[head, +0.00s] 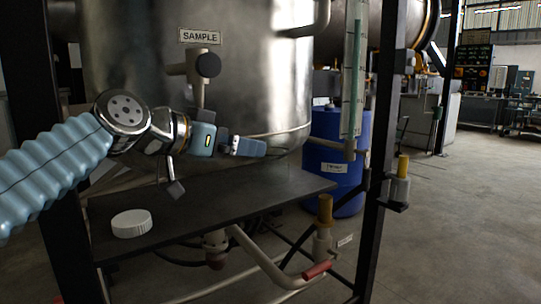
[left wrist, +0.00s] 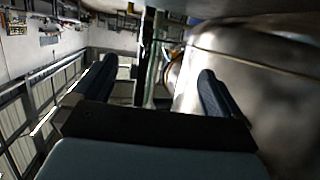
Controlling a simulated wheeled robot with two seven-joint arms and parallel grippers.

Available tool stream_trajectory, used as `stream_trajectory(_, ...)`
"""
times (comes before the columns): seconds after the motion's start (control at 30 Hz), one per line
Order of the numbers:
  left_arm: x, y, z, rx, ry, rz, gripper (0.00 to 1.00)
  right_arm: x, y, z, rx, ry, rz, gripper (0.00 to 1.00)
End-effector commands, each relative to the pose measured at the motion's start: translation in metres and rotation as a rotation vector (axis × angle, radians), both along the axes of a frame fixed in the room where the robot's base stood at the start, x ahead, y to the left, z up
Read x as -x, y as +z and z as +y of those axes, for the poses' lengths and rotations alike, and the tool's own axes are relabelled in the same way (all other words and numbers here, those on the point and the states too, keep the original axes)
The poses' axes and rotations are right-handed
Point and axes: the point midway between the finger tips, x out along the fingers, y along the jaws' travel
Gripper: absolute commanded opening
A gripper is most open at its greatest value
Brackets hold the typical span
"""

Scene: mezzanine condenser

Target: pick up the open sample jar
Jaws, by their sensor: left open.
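A round white ribbed lid (head: 131,222) lies on the dark shelf (head: 240,204) at its left front. I cannot make out an open jar in either view; my left arm covers part of the space above the shelf. My left gripper (head: 252,147) is above the shelf, in front of the steel vessel, pointing right. It is well above and to the right of the lid. In the left wrist view the two dark fingers stand apart with nothing held between them (left wrist: 155,75). My right gripper is not in view.
The steel vessel (head: 130,55) carries a SAMPLE label (head: 200,36) and a sample outlet with a black knob (head: 208,65). A black post (head: 382,140) and a sight glass (head: 354,70) stand right of the shelf. A blue drum (head: 325,150) is behind. Open floor lies right.

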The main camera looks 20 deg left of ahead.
Motion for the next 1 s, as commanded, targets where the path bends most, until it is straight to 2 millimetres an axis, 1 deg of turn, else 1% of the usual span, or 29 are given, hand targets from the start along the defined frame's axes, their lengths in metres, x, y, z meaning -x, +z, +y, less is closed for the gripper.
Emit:
stream_trajectory(0.33,-0.057,-0.019,-0.029,0.001,-0.001,0.004,1.0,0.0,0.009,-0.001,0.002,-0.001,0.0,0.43)
stream_trajectory(0.4,-0.065,-0.022,-0.033,0.0,-0.003,0.004,1.0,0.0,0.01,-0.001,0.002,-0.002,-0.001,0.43)
stream_trajectory(0.57,-0.075,-0.025,-0.038,0.0,-0.002,0.002,1.0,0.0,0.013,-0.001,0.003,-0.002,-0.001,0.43)
stream_trajectory(0.7,-0.094,-0.027,-0.05,0.001,-0.004,0.004,1.0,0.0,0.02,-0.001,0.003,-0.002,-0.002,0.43)
stream_trajectory(0.8,-0.107,-0.032,-0.056,0.002,-0.002,0.003,1.0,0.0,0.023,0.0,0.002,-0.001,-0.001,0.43)
stream_trajectory(0.9,-0.114,-0.035,-0.059,0.001,-0.001,0.001,1.0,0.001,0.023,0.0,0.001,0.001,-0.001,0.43)
stream_trajectory(1.0,-0.116,-0.036,-0.06,0.0,0.0,0.0,1.0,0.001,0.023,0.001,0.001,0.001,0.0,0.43)
